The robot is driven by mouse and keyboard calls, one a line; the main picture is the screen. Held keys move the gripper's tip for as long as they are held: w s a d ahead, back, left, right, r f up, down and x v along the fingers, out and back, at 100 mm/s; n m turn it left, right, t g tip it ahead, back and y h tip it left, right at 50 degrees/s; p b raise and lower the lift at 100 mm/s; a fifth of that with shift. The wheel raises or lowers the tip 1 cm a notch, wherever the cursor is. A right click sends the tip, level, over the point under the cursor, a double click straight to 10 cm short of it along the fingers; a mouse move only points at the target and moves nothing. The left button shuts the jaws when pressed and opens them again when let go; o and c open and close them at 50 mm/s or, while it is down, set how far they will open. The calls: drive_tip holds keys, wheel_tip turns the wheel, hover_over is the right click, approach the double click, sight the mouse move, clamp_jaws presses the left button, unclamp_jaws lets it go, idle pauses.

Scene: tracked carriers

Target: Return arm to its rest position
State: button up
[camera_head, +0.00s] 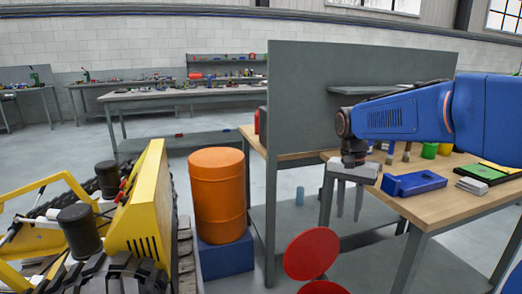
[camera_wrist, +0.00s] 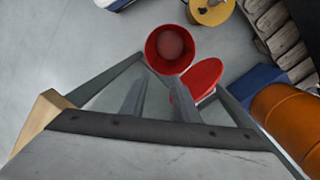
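My blue arm (camera_head: 395,115) reaches in from the right of the head view, out over the workbench. My grey gripper (camera_head: 342,215) hangs from its end at the bench's left end, fingers pointing down. The fingers stand apart with nothing visible between them, so it is open and empty. In the wrist view the gripper (camera_wrist: 157,103) points toward the floor, near a red bin (camera_wrist: 151,57) with a round reddish thing inside.
The wooden-topped workbench (camera_head: 446,207) has a grey back panel (camera_head: 300,90) and holds a blue box (camera_head: 412,183). A red disc (camera_head: 311,254) is below the gripper. An orange barrel (camera_head: 218,195) stands on a blue base, beside a yellow tracked machine (camera_head: 140,215). Open floor lies behind.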

drive_tip(key=s+d+f+n+t, duration=0.2)
drive_tip(key=s+f+n, duration=0.1)
drive_tip(key=s, duration=0.9)
drive_tip(key=s+d+f+n+t, duration=0.1)
drive_tip(key=s+f+n+t, duration=0.2)
drive_tip(key=s, duration=1)
drive_tip(key=shift+s+d+n+t, duration=0.25)
drive_tip(key=shift+d+n+t, duration=0.1)
drive_tip(key=shift+n, duration=0.15)
